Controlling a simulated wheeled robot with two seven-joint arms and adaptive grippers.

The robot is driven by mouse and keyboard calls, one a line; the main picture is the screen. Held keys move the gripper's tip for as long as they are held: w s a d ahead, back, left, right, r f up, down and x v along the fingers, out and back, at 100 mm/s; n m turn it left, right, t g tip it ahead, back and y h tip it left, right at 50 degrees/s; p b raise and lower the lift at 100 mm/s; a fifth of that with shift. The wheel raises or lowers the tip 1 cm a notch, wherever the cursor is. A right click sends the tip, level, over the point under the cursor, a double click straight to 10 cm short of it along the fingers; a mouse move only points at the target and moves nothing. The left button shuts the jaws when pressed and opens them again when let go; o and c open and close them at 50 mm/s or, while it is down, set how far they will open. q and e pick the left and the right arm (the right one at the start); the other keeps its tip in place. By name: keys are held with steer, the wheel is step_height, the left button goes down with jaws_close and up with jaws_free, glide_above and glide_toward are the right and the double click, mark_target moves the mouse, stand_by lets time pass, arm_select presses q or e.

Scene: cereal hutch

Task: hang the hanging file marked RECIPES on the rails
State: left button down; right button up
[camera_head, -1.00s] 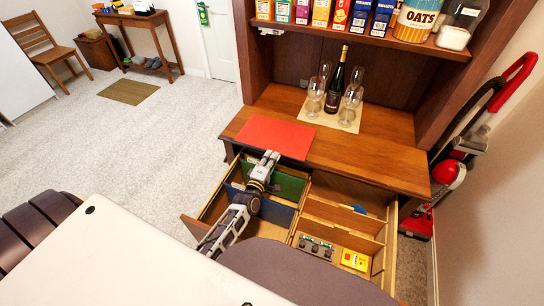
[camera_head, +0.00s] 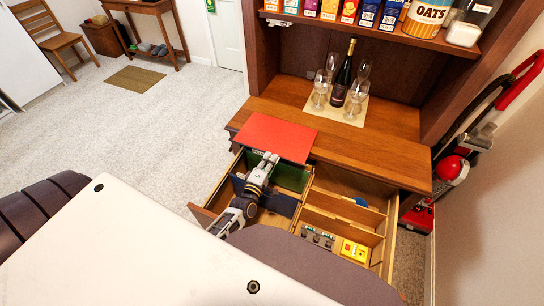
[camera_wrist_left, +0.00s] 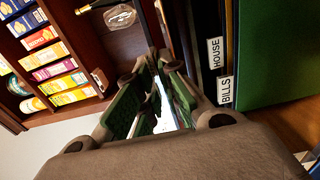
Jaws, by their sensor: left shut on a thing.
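A flat red file (camera_head: 275,137) lies on the hutch counter, its front edge sticking out past the counter edge. No RECIPES mark is legible on it. My left gripper (camera_head: 268,160) is shut at that front edge, apparently on the red file; its fingers also show in the left wrist view (camera_wrist_left: 155,90), where the hold is unclear. Below, the open drawer's left bay holds a green file (camera_head: 292,178) and a blue file (camera_head: 282,203). The wrist view shows tabs reading HOUSE (camera_wrist_left: 215,53) and BILLS (camera_wrist_left: 225,90). The rails are hard to make out. My right gripper is not in view.
The drawer's right bay has wooden dividers (camera_head: 330,222) and a yellow item (camera_head: 354,250). A wine bottle (camera_head: 344,75) and several glasses stand behind the red file. Cereal boxes line the shelf above. A red vacuum cleaner (camera_head: 450,167) stands to the right.

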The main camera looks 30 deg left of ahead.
arm_select(q)
steer(key=s+d+p, duration=0.1)
steer(key=s+p, duration=0.4)
steer(key=s, duration=1.2)
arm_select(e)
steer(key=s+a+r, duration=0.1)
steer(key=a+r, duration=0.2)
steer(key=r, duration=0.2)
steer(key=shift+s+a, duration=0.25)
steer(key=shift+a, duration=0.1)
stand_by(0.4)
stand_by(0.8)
arm_select(q)
steer(key=w+d+r, duration=0.2)
steer(key=w+r, duration=0.4)
steer(key=w+d+r+h, duration=0.1)
steer(key=w+d+r, duration=0.1)
steer(key=w+r, duration=0.5)
steer(key=shift+w+d+r+m, duration=0.15)
steer(key=shift+w+d+m, duration=0.1)
steer(key=shift+m, duration=0.05)
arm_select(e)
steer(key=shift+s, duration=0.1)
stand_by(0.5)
